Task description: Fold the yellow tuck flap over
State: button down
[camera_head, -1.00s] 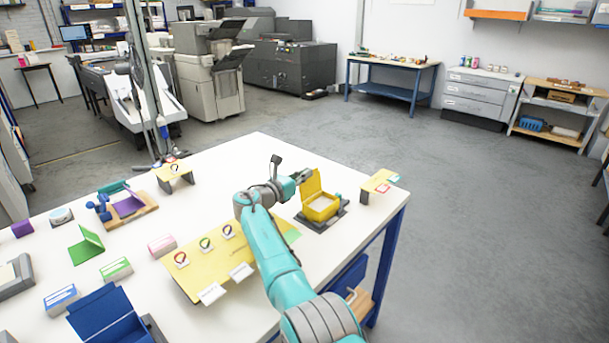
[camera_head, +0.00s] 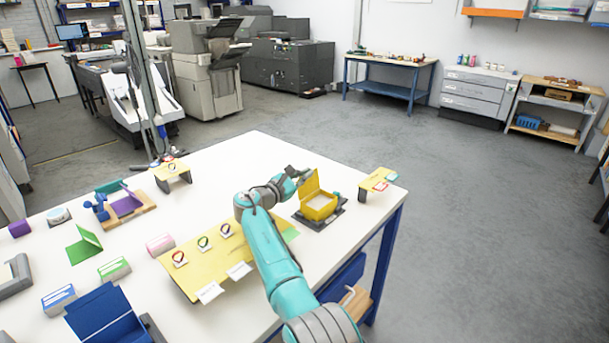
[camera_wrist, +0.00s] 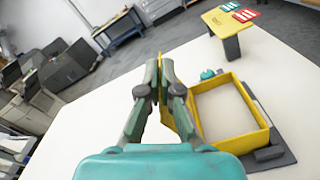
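The small yellow box (camera_head: 318,207) stands open on a dark grey base (camera_head: 323,221) near the table's far right corner. Its yellow lid panel with the tuck flap (camera_head: 311,183) stands upright on the box's left side. It shows nearly edge-on in the wrist view (camera_wrist: 184,118). The box holds a pale white content (camera_wrist: 224,110). My gripper (camera_wrist: 161,72) is at the upper part of this panel. Its fingertips are close together, with a thin yellow strip between them. I cannot tell whether they grip it; my arm partly hides the spot in the head view.
A small yellow stand (camera_head: 376,179) with red and green pieces is right of the box. A yellow sheet (camera_head: 205,257) with cards lies under my arm. An open blue box (camera_head: 105,315) is at front left. The white table (camera_head: 250,160) is clear behind my arm.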

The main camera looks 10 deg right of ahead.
dwell(0.4)
jog(key=c, duration=1.4)
grip_release()
jog(key=v, duration=1.2)
